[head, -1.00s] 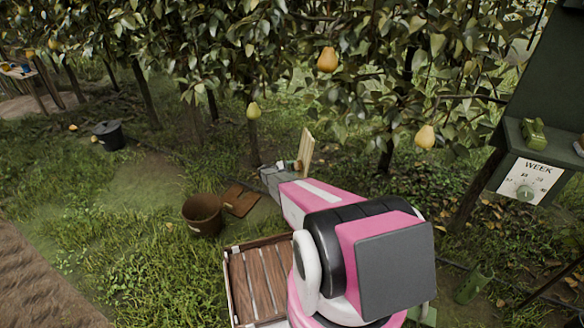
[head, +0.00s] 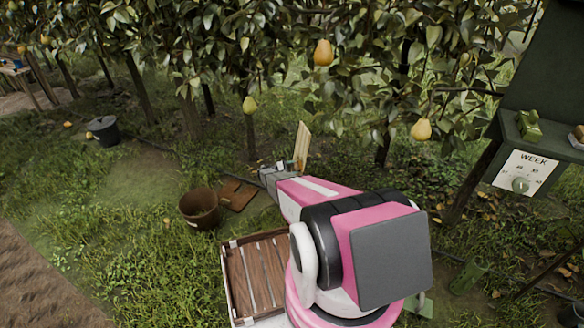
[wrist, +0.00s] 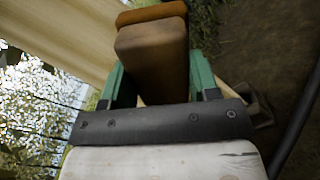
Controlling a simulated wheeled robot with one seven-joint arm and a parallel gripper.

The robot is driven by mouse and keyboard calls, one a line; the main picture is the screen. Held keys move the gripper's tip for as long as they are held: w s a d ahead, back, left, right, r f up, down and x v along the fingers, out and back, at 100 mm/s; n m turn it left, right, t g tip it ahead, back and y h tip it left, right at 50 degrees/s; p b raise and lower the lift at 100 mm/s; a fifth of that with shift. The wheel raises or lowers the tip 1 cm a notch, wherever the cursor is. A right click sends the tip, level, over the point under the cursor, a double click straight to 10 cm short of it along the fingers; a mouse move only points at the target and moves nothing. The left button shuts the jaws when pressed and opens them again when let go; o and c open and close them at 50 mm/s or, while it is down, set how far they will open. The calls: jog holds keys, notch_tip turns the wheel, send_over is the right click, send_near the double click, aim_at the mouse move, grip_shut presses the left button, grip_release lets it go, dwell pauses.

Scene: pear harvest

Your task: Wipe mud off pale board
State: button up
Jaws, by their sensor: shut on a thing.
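The pale board (head: 302,146) stands upright, slightly tilted, at the far end of my arm in the head view. It also fills the upper left of the wrist view (wrist: 60,28), with a plain tan face and no clear mud on the part I see. My gripper (wrist: 157,75) has green fingers shut on a brown block (wrist: 150,55) with an orange-brown far end. The block's far end lies close beside the board; I cannot tell whether they touch. In the head view my gripper (head: 286,165) is small and beside the board's lower part, and the block is hard to make out.
A brown bucket (head: 200,209) and a flat wooden piece (head: 237,195) lie in the grass left of my arm. A slatted wooden crate (head: 228,275) is nearer. Pears (head: 323,53) hang from trees behind.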

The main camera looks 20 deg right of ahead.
jog(key=shift+a, duration=0.15)
jog(key=shift+a, duration=2.9)
jog(key=a, duration=0.3)
jog(key=shift+w, duration=0.1)
jog(key=w+d+r+y, duration=0.2)
jog(key=w, duration=1)
jog(key=d+f, duration=0.1)
jog(key=d, duration=0.5)
jog(key=shift+s, duration=0.2)
jog(key=shift+d+f, duration=0.2)
jog(key=shift+d, duration=0.75)
